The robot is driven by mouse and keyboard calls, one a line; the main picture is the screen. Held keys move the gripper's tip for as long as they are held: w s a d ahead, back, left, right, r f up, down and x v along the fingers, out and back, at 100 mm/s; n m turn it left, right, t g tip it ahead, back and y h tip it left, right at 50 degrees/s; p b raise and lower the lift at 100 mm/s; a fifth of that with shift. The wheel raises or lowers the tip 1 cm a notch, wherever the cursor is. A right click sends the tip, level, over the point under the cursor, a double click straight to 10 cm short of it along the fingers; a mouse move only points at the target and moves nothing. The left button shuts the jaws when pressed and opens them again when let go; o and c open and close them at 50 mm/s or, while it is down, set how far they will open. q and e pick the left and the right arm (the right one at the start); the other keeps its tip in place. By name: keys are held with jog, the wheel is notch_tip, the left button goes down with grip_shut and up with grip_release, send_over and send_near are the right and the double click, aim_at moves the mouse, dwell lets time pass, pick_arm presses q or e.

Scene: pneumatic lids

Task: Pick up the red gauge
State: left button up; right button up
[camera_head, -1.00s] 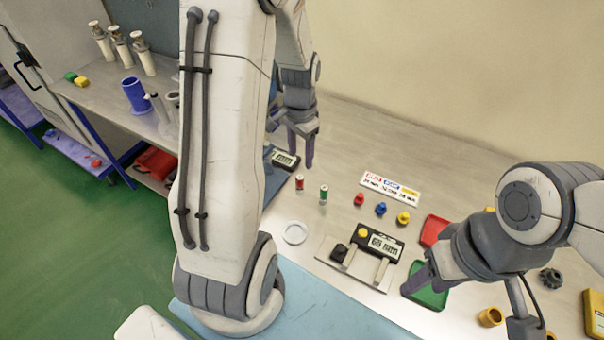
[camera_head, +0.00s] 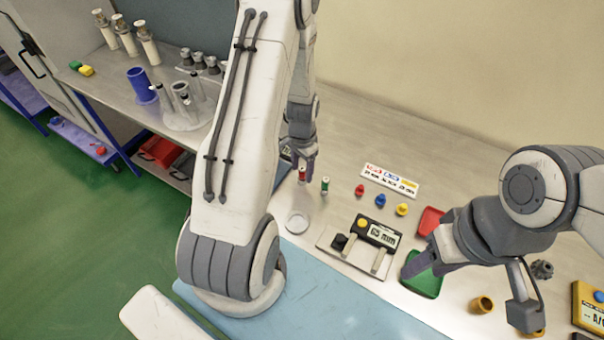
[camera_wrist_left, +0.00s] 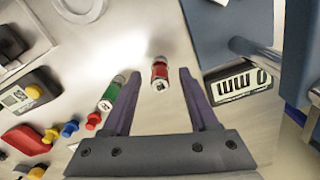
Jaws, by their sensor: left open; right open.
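The red gauge (camera_head: 302,175) is a small cylinder with a red band, standing on the metal table in the head view. In the left wrist view the red gauge (camera_wrist_left: 160,72) stands between and just beyond the fingertips, with nothing seen touching it. My left gripper (camera_head: 303,160) is open above it; in the wrist view its two purple fingers (camera_wrist_left: 160,80) are spread. A green gauge (camera_head: 324,186) stands beside the red one, and it shows just outside one finger in the wrist view (camera_wrist_left: 111,93). My right gripper (camera_head: 428,262) is open over the green tray.
Red, blue and yellow knobs (camera_head: 381,200) stand right of the gauges, near a label card (camera_head: 390,181). Green (camera_head: 425,284) and red (camera_head: 430,219) trays are at the right. A white ring (camera_head: 297,222) lies near the front edge.

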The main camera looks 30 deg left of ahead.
pick_arm(q)
grip_shut()
dwell(0.3)
